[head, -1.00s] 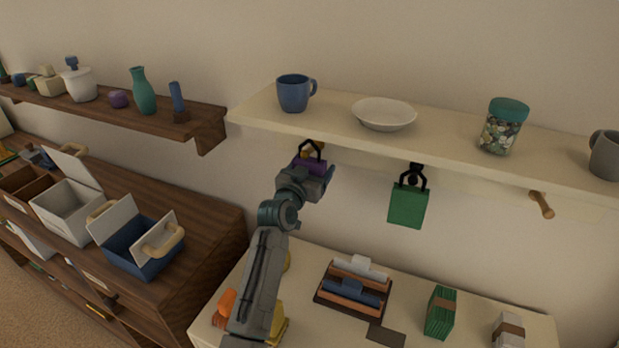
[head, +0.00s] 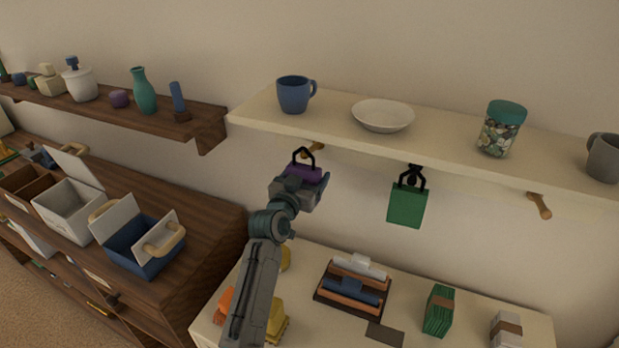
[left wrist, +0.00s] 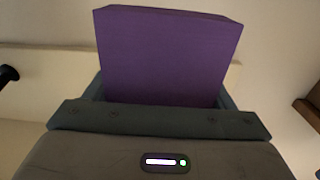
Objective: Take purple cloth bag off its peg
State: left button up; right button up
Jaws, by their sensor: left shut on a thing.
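The purple cloth bag (head: 306,174) has a black handle loop standing up above it. My left gripper (head: 299,184) is shut on the bag's body from the near side and hides its lower part. I cannot tell for sure whether the loop is fully clear of the peg's tip. In the left wrist view the purple bag (left wrist: 168,55) stands upright beyond the gripper. My right gripper is not in view.
A green bag (head: 407,205) hangs from a peg to the right, and another peg (head: 539,205) is bare. The cream shelf (head: 450,150) above carries a blue mug, a plate, a jar and a grey mug. A lower cream surface (head: 415,288) holds several items.

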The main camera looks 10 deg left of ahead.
pick_arm(q)
jog(key=shift+s+a+p, duration=0.2)
jog(key=shift+s, duration=0.65)
jog(key=shift+s+a+p, duration=0.15)
jog(key=shift+s+p, duration=0.05)
jog(key=shift+s, duration=0.65)
jog(key=shift+s+a+p, duration=0.15)
jog(key=shift+s, duration=0.55)
jog(key=shift+s+a+p, duration=0.1)
jog(key=shift+s+p, duration=0.05)
jog(key=shift+s, duration=0.5)
jog(key=s+a+f+y+b, duration=0.1)
jog(key=s+f+b, duration=0.1)
jog(key=s+f, duration=0.2)
jog(key=s+a+f+n+y+b, duration=0.1)
jog(key=s+f+b, duration=0.2)
jog(key=s, duration=0.7)
jog(key=s+a+f+n+y+b, duration=0.1)
jog(key=s+f+b, duration=0.2)
jog(key=s+f, duration=0.2)
jog(key=shift+s+a+f, duration=0.1)
jog(key=shift+s+f, duration=0.05)
jog(key=shift+s, duration=0.3)
jog(key=shift+s+a+f, duration=0.1)
jog(key=shift+s, duration=0.75)
